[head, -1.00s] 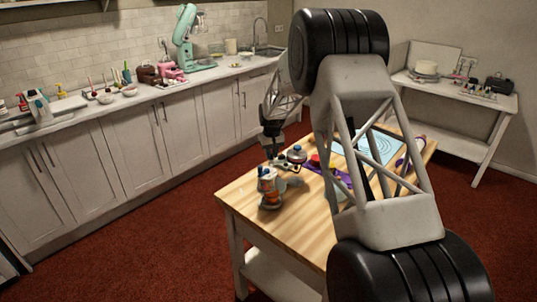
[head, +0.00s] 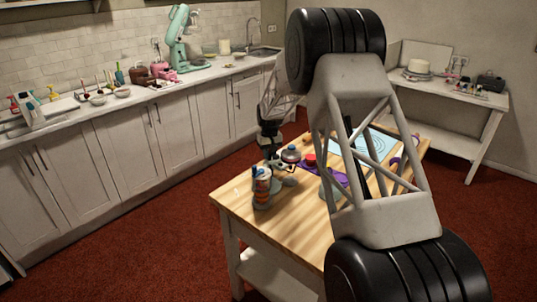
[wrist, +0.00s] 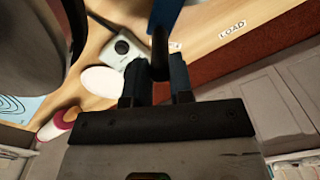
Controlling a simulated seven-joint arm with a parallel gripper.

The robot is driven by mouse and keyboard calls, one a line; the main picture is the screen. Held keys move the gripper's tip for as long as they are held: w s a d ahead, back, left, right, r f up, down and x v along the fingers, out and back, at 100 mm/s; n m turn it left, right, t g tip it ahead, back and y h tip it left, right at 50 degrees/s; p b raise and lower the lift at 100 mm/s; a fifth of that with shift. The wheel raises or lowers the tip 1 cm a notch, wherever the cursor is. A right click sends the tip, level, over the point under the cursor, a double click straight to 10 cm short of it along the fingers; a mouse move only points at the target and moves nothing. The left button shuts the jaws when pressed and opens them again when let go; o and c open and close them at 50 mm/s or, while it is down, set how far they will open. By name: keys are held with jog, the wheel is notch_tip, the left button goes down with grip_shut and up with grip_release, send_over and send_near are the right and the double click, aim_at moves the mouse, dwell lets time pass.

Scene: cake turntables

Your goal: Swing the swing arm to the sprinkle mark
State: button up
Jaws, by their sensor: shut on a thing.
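My gripper (wrist: 157,84) is shut on a dark rod (wrist: 158,42) that looks like part of the swing arm. A blue part shows above the rod at the top edge of the wrist view. In the head view my gripper (head: 270,158) is low over the wooden table, beside an upright blue, white and orange item (head: 262,188). A LOAD label (wrist: 231,28) lies on the wood to the right of the rod in the wrist view. I cannot make out a sprinkle mark. My own arm hides much of the table in the head view.
A pale block with a dark round (wrist: 122,47) and a white disc (wrist: 102,80) are left of the rod.

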jog(key=shift+d+f, duration=0.1)
jog(key=o, duration=0.7)
jog(key=shift+r, duration=0.2)
jog(key=shift+r, duration=3.4)
